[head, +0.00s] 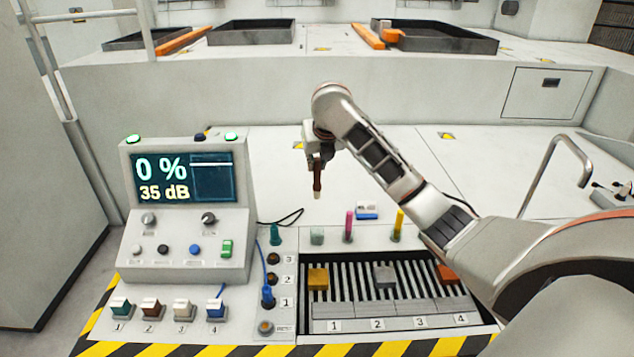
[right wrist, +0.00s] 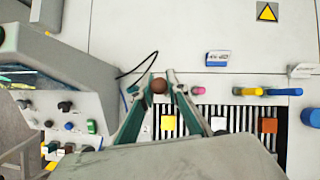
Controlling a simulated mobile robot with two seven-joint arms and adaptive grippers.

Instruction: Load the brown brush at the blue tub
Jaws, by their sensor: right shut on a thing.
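My right gripper (head: 317,155) points down above the white bench and is shut on the brown brush (head: 317,180), which hangs upright, clear of the surface. In the right wrist view the brush shows as a round brown end (right wrist: 159,86) between the fingertips (right wrist: 160,78). I cannot tell for sure which thing is the blue tub. A small blue-and-white piece (head: 367,211) stands on the bench behind the slots, and a dark blue rounded thing (right wrist: 309,117) is cut off at the right edge of the wrist view. My left gripper is not in view.
A pink stick (head: 349,226) and a yellow stick (head: 398,224) stand behind the striped tray (head: 345,290), which has numbered slots. A control console (head: 188,210) reading 0 % and 35 dB stands left. A metal rail (head: 550,165) rises right. The bench behind my gripper is clear.

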